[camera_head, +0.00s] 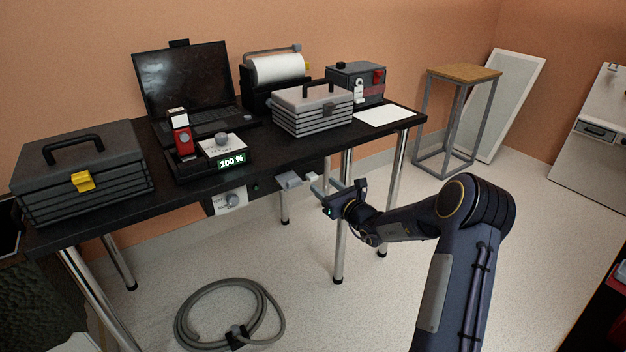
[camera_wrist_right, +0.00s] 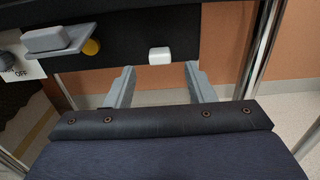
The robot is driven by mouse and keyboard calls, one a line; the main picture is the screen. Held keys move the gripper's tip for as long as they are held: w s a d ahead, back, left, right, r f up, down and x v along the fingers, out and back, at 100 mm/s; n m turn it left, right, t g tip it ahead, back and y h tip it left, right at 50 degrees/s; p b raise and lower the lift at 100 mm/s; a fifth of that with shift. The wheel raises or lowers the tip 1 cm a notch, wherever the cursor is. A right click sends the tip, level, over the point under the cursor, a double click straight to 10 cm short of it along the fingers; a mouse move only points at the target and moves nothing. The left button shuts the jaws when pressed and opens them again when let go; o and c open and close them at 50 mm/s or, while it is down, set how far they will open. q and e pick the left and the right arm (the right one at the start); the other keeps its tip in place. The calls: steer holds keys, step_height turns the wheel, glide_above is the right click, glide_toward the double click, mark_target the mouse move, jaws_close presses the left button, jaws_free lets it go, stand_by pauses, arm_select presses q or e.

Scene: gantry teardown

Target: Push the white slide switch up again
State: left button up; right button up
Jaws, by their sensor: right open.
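The white slide switch (camera_wrist_right: 159,55) shows in the right wrist view as a small white block low on the dark panel under the table's front edge. My right gripper (camera_wrist_right: 160,76) is open and empty. Its two grey fingers point toward the panel, with the switch between and just above their tips in that view. I cannot tell whether they touch the panel. My left gripper is not in view.
Left of the switch are a grey block on a plate (camera_wrist_right: 45,38), an orange knob (camera_wrist_right: 92,47) and a rotary knob (camera_head: 232,200). The black table (camera_head: 300,150) carries toolboxes, a laptop (camera_head: 185,85) and a 100 % display (camera_head: 232,161). A coiled hose (camera_head: 190,312) lies on the floor.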

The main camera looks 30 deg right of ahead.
mark_target(315, 178)
steer(key=shift+w+a+b, duration=0.2)
steer(key=shift+w+b, duration=0.1)
steer(key=shift+w, duration=1.95)
steer(key=shift+c, duration=0.4)
jaws_close()
